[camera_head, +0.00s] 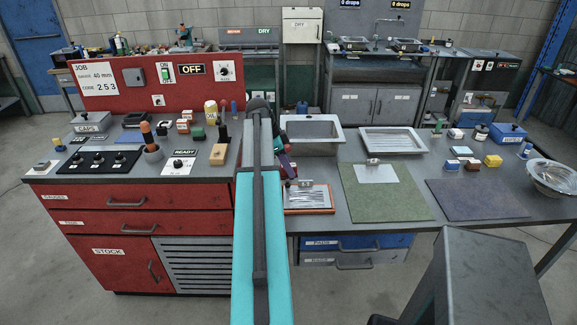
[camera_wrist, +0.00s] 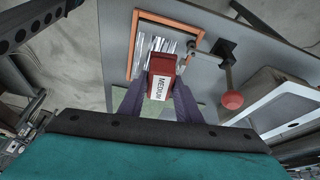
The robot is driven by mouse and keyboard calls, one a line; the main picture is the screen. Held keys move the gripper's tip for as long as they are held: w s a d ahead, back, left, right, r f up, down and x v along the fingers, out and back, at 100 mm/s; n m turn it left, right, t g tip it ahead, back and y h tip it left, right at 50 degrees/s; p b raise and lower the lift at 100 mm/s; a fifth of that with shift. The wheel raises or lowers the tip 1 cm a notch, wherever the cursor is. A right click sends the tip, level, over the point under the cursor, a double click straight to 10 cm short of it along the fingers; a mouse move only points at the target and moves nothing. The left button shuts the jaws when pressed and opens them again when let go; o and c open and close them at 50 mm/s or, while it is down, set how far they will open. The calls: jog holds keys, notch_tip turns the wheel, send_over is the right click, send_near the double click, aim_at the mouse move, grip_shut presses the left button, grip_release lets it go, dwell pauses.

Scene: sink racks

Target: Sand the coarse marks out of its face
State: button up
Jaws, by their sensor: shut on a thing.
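My gripper (camera_wrist: 158,88) is shut on a red sanding block (camera_wrist: 163,66) with a white label reading MEDIUM, held between its two purple fingers. In the wrist view the block overlaps a shiny metal plate (camera_wrist: 167,45) in an orange-brown frame (camera_wrist: 172,19). I cannot tell whether the block touches the plate. Streaks or reflections show on the visible plate; the block hides part of its face. In the head view the framed plate (camera_head: 308,200) lies on the bench, right of my arm, and my gripper (camera_head: 287,165) is partly hidden behind the arm.
A clamp with a red knob (camera_wrist: 231,101) stands beside the frame. A sink basin (camera_head: 312,122) and shallow tray (camera_head: 392,131) lie behind; a green mat (camera_head: 405,200) and blue-grey mat (camera_head: 475,200) lie right. Several small blocks and a dial panel crowd the red cabinet at left.

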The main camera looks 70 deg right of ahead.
jog(key=shift+w, duration=0.1)
jog(key=w+a+r+n+t+h+b, duration=0.15)
jog(key=w+a+n, duration=0.55)
jog(key=w+a, duration=0.75)
jog(key=w+a+r+n+t+h, duration=0.1)
jog(key=w+a+r+n+t, duration=0.15)
jog(key=w+a+n, duration=1.15)
jog(key=w+a+r+n+t+y, duration=0.1)
jog(key=w+a+n, duration=0.2)
jog(key=a, duration=1)
jog(key=w+a+r+n+t+y+b, duration=0.1)
jog(key=w+a+n+t+y, duration=0.1)
jog(key=w+a, duration=0.5)
jog(key=w+a+r+n+t+y, duration=0.1)
jog(key=w+a+n, duration=0.3)
jog(key=a, duration=1.4)
jog(key=shift+w+a+r+y+b, duration=0.2)
jog(key=shift+w+a+y+b, duration=0.2)
jog(key=shift+w, duration=0.35)
jog(key=shift+d, duration=0.1)
